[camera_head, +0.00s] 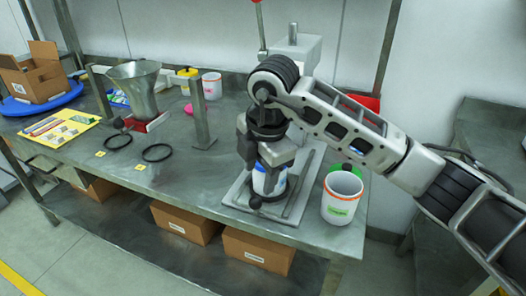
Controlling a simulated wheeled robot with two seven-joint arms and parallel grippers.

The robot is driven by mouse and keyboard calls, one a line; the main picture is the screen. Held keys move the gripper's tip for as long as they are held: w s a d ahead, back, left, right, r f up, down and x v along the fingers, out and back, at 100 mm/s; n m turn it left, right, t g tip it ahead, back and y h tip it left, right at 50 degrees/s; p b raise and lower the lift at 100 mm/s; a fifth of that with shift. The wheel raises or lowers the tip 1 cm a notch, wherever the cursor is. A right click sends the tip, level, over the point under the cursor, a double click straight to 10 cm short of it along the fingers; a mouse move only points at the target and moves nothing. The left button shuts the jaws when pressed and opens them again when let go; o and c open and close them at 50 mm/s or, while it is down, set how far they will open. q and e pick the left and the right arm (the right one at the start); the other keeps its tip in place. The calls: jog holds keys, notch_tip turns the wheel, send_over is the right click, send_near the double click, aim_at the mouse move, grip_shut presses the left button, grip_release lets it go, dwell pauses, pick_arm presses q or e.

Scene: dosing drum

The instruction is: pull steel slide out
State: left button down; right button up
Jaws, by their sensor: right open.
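A flat steel plate (238,192) lies on the bench at the center right, under my right arm. A dark round knob (255,201) shows near its front, below my gripper; I take it to be the handle of the steel slide, but the slide itself is hard to tell from the plate. A white and blue container (268,180) stands on the plate behind the gripper and is partly hidden. My right gripper (262,160) points down, open, its fingers above the knob and in front of the container. My left gripper is not in view.
A white tub (342,197) stands close to the right of the plate. A steel post (201,115) stands left of it. A metal funnel (136,88), black rings (157,153) and a yellow sheet (60,128) are farther left. The bench front edge is near the plate.

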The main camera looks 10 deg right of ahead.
notch_tip(320, 180, up, 6)
jog(key=s, duration=0.1)
jog(key=shift+d, duration=0.2)
